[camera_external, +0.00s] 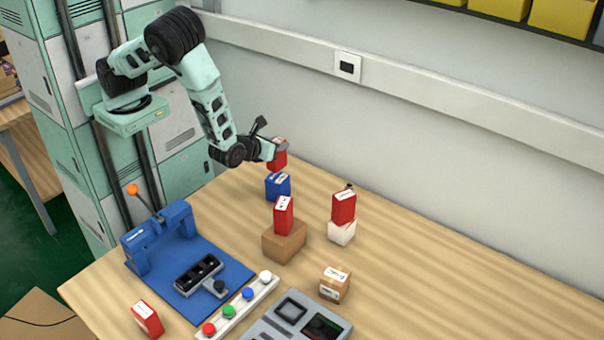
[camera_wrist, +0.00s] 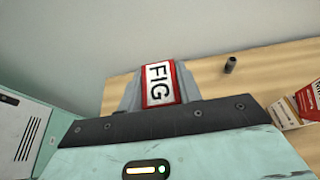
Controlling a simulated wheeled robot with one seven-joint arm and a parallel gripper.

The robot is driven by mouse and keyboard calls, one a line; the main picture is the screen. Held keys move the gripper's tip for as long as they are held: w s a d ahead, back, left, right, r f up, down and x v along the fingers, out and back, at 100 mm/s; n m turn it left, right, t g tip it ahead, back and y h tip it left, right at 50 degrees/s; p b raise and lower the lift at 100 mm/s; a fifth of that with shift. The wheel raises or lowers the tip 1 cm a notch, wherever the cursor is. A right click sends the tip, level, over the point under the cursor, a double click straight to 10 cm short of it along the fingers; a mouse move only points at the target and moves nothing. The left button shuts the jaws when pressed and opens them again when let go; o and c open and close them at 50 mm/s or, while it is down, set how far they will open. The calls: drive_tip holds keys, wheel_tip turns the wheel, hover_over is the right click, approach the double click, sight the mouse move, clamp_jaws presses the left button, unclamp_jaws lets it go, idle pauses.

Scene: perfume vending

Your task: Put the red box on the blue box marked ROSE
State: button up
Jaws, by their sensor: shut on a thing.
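My gripper (camera_external: 276,151) is shut on a red box (camera_external: 279,161), directly above a blue box (camera_external: 278,190) near the back of the table. In the wrist view the held red box (camera_wrist: 160,84) has a white label reading FIG, between the grey fingers. The red box's lower edge looks very close to the blue box's top; I cannot tell whether they touch. The blue box is upright on the table with a pale label too small to read. It is hidden in the wrist view.
A red box (camera_external: 284,215) stands on a brown box (camera_external: 284,246) just in front. Another red box (camera_external: 343,206) stands on a white box (camera_external: 342,233) to the right. A small brown carton (camera_external: 335,284), a button strip (camera_external: 238,306) and a blue fixture (camera_external: 160,240) occupy the front.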

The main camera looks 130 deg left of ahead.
drive_tip(key=shift+f+p, duration=0.45)
drive_tip(key=shift+f, duration=1.35)
drive_tip(key=shift+f, duration=0.15)
drive_tip(key=o, duration=1)
